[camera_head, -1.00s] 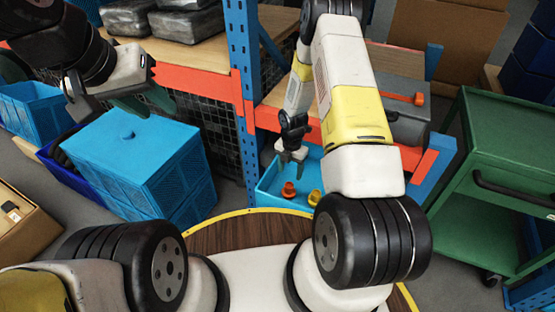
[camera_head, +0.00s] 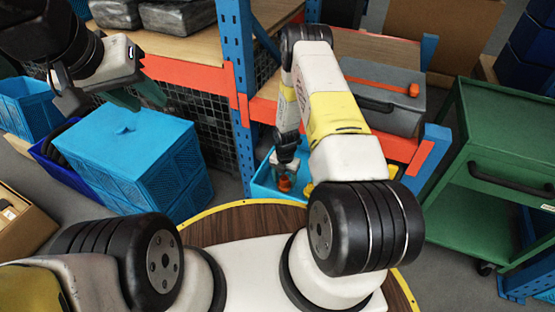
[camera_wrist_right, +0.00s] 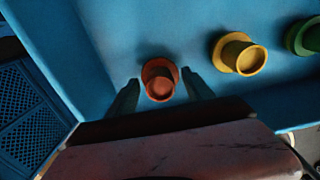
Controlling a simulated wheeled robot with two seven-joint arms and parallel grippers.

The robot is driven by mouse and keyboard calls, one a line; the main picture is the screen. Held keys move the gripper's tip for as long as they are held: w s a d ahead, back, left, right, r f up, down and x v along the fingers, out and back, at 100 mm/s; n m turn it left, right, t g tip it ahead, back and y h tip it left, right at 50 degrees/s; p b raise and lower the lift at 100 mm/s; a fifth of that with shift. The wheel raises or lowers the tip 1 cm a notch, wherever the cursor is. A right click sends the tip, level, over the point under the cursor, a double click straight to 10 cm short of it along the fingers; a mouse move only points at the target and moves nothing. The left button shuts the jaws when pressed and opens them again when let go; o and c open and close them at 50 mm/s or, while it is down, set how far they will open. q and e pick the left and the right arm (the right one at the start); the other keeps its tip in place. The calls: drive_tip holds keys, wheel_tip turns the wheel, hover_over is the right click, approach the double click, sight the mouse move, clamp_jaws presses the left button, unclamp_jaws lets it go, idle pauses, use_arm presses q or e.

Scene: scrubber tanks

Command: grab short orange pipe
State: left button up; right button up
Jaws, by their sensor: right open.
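The short orange pipe (camera_head: 284,184) is a small flanged piece in the blue bin (camera_head: 262,186) on the low shelf. In the right wrist view the pipe (camera_wrist_right: 160,80) stands between the two dark fingers of my right gripper (camera_wrist_right: 162,90). A small gap shows on each side, so the fingers are open around it and not closed on it. In the head view my right gripper (camera_head: 286,172) reaches down into the bin, and the arm partly hides it. My left gripper (camera_head: 136,96) is high at the left, away from the pipe; its finger gap is unclear.
A yellow pipe piece (camera_wrist_right: 240,55) and a green one (camera_wrist_right: 304,38) stand to the right in the same bin. A blue rack post (camera_head: 240,90) rises left of my right arm. A green cart (camera_head: 500,150) stands at the right, a blue crate (camera_head: 135,150) at the left.

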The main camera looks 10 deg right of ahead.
clamp_jaws()
